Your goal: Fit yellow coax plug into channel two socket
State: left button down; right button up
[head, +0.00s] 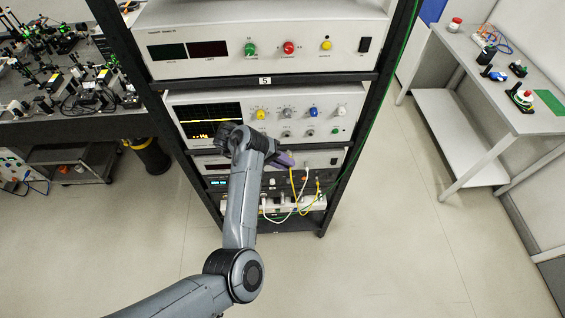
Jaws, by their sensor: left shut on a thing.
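My left arm reaches up from the lower left to the instrument rack. My left gripper (287,160) is at the front of the slim unit below the screen instrument. It is shut, and a yellow cable (293,180) hangs down from just below its jaws, so it appears to hold the yellow coax plug. The plug itself is hidden or too small to make out. I cannot tell whether it touches a socket. The channel two socket cannot be told apart on the slim unit (322,161), partly covered by my arm. My right gripper is not in view.
A white cable (304,180) hangs beside the yellow one, near a power strip (312,203) low in the rack. The screen instrument (345,100) has several knobs above my gripper. Black rack posts (372,105) stand on both sides. The floor right of the rack is clear.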

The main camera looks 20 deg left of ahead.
aim_at(287, 152)
pick_arm(q)
jog(key=shift+w+a+b, duration=0.35)
jog(key=shift+w+b, duration=0.35)
jog(key=shift+w, duration=0.05)
jog(key=shift+w+a+b, duration=0.35)
jog(key=shift+w+b, duration=0.35)
jog(key=shift+w+a+b, duration=0.35)
jog(key=shift+w+b, duration=0.35)
jog(key=shift+w, duration=0.05)
jog(key=shift+w+f, duration=0.1)
jog(key=shift+w, duration=0.05)
jog(key=shift+w+a+b, duration=0.3)
jog(key=shift+w+b, duration=0.15)
jog(key=shift+b, duration=0.2)
